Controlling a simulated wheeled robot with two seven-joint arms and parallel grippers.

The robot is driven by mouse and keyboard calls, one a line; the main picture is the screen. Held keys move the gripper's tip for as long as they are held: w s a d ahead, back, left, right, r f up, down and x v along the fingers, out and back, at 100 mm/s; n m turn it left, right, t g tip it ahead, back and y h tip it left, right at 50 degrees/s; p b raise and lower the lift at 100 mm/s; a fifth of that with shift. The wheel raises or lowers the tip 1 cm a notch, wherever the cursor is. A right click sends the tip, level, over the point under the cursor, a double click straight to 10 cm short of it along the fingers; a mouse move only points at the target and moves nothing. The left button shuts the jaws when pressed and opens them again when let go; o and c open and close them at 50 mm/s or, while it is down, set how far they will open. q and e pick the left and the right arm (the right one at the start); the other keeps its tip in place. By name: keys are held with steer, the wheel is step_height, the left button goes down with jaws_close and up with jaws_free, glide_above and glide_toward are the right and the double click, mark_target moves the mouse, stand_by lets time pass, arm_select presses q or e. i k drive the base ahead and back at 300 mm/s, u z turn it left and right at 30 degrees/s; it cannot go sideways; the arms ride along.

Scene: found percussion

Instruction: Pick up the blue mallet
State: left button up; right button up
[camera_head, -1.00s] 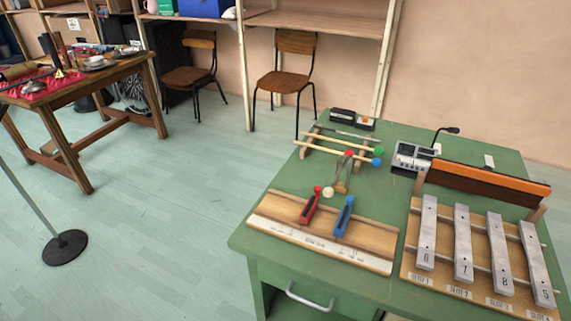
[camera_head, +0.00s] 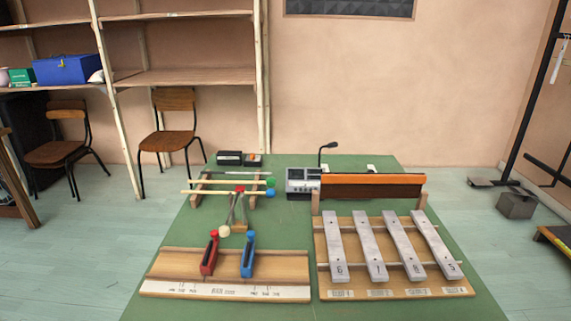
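The blue mallet has a round blue head (camera_head: 271,193) and a long pale stick (camera_head: 222,192). It lies across a wooden rack (camera_head: 198,198) on the green table, its head to the right. A similar mallet with a green head (camera_head: 271,182) lies just behind it, nearly parallel. Crossing rods and a small red-topped piece near the rack's middle partly overlap the blue mallet's area. Neither of my grippers is in view.
A wooden board (camera_head: 170,266) holds a red block (camera_head: 208,258) and a blue block (camera_head: 248,258) in front of the rack. Numbered metal bars (camera_head: 369,245) stand at right. A grey device (camera_head: 302,181) and orange-topped bar (camera_head: 372,180) stand right of the mallet heads.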

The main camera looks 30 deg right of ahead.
mark_target(270, 194)
steer(key=k, duration=1.65)
steer(key=z, duration=2.05)
steer(key=i, duration=5.7)
steer(key=u, duration=4.4)
steer(key=i, duration=1.05)
steer(key=u, duration=0.1)
